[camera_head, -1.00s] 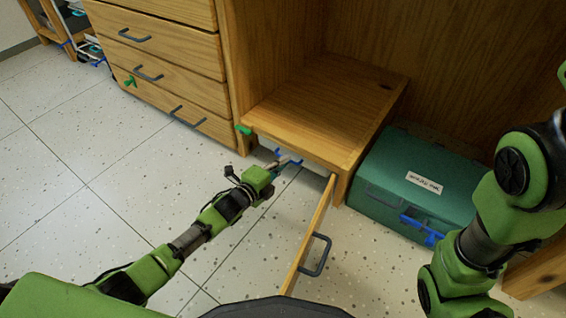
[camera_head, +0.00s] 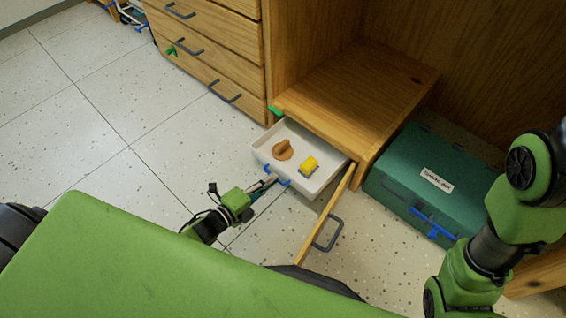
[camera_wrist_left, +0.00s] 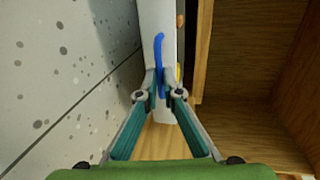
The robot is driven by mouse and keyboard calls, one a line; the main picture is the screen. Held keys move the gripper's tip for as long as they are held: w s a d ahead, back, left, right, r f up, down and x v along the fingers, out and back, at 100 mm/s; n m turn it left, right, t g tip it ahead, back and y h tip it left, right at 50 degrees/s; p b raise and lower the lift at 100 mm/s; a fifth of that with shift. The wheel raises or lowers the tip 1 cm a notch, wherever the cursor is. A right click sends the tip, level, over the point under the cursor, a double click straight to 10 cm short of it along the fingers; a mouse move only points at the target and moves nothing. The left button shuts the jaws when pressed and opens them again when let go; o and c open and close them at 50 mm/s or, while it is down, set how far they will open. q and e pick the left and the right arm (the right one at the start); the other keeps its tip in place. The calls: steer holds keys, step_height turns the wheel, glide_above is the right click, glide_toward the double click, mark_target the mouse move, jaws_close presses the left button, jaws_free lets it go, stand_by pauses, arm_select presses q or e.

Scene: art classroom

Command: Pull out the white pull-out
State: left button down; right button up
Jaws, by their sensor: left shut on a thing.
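The white pull-out (camera_head: 266,155) sticks well out of the low wooden cabinet, past the open door. An orange-brown object (camera_head: 283,151) and a yellow block-like object (camera_head: 309,164) lie in it. Its blue handle (camera_head: 277,175) is on the front wall. My left gripper (camera_head: 268,183) is shut on this handle. In the left wrist view its fingers (camera_wrist_left: 161,92) close around the blue handle (camera_wrist_left: 159,52), with the white front (camera_wrist_left: 149,22) behind it. My right arm stands at the right edge of the head view; its gripper is out of view.
The cabinet's wooden door (camera_head: 328,212) with a grey handle stands open just right of the pull-out. A green labelled case (camera_head: 400,185) lies to the right. A wooden drawer unit (camera_head: 215,45) stands at the left. The speckled floor (camera_head: 110,130) on the left is clear.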

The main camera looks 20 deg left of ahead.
arm_select(q)
steer(key=shift+f+p+v, duration=0.2)
steer(key=shift+v, duration=0.7)
steer(key=shift+f+p+v, duration=0.2)
steer(key=shift+v, duration=0.7)
steer(key=c, duration=2.2)
jaws_free()
steer(key=v, duration=1.2)
steer(key=shift+s, duration=0.1)
